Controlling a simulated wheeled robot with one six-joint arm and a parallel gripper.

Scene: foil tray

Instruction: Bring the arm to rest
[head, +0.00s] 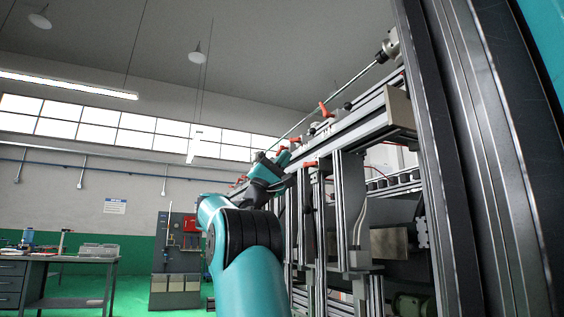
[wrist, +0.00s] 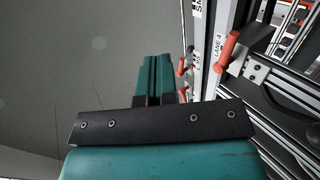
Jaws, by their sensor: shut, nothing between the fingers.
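My teal and black arm (head: 245,250) rises from the bottom middle of the head view, bends at a dark joint and reaches on beside the metal frame. My gripper (wrist: 154,62) shows in the wrist view beyond a black bolted plate, with its two teal fingers together and nothing between them. It points along the frame, to the left of a row of orange-red handles. In the head view the arm's far end overlaps the frame, and I cannot make out the fingertips there.
A tall aluminium frame (head: 340,210) with rails fills the right, close to my arm. An orange handle (wrist: 228,50) sticks out beside a "LANE 4" label. A workbench (head: 60,262) and a grey tool cabinet (head: 177,292) stand farther back left. Open air lies left of my arm.

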